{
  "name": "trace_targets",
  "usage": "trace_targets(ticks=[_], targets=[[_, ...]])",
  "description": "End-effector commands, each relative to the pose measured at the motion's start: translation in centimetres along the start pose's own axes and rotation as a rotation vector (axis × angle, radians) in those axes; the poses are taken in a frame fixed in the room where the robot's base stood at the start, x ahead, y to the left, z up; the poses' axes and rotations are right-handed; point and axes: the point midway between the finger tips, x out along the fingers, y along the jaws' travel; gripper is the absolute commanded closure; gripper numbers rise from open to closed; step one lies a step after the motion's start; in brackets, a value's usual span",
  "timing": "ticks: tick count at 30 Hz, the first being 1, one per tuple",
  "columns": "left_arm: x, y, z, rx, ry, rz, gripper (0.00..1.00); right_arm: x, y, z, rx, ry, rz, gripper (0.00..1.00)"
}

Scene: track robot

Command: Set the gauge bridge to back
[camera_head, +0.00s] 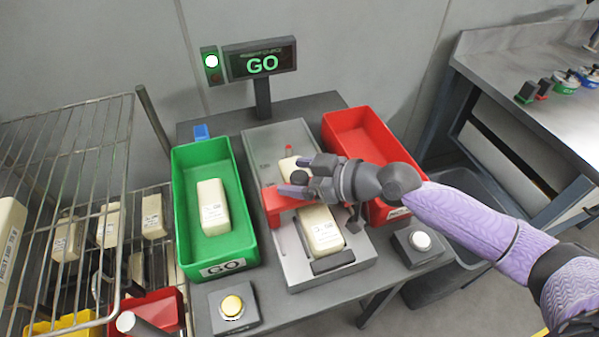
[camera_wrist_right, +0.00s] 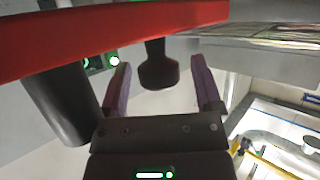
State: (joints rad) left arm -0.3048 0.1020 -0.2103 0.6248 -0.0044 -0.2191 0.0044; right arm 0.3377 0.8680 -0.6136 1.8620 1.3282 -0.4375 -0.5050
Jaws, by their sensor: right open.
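The red gauge bridge (camera_head: 275,204) spans the grey track (camera_head: 295,262) about midway along it. In the right wrist view its red bar (camera_wrist_right: 110,30) crosses the top, with a dark knob (camera_wrist_right: 158,72) hanging from it between my fingers. My right gripper (camera_head: 293,177) is open at the bridge, its purple fingers either side of the knob with gaps showing. A cream block (camera_head: 321,230) lies on the track in front of the bridge. My left gripper is not in view.
A green GO bin (camera_head: 240,185) holding a cream block stands left of the track, a red bin (camera_head: 352,122) right of it. A lit GO sign (camera_head: 262,64) stands behind. A wire rack is at left.

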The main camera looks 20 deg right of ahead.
Motion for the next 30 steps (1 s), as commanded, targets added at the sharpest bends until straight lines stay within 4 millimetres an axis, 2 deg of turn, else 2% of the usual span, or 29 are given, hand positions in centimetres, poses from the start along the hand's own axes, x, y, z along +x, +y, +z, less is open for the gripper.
trace_targets(ticks=[4,5,16,26,30], targets=[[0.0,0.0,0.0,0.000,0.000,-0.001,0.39,0.0,0.0,0.0,0.000,0.000,0.000,0.17],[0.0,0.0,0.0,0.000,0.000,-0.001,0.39,0.0,0.0,0.0,0.000,0.000,0.000,0.21],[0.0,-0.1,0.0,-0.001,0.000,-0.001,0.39,-0.1,0.0,0.0,0.000,0.001,0.000,1.00],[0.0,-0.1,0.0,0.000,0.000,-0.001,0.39,-0.1,0.0,0.0,0.000,0.001,0.001,1.00],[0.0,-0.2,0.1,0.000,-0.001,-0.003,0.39,0.9,-0.1,-0.5,-0.001,0.004,-0.001,1.00]])
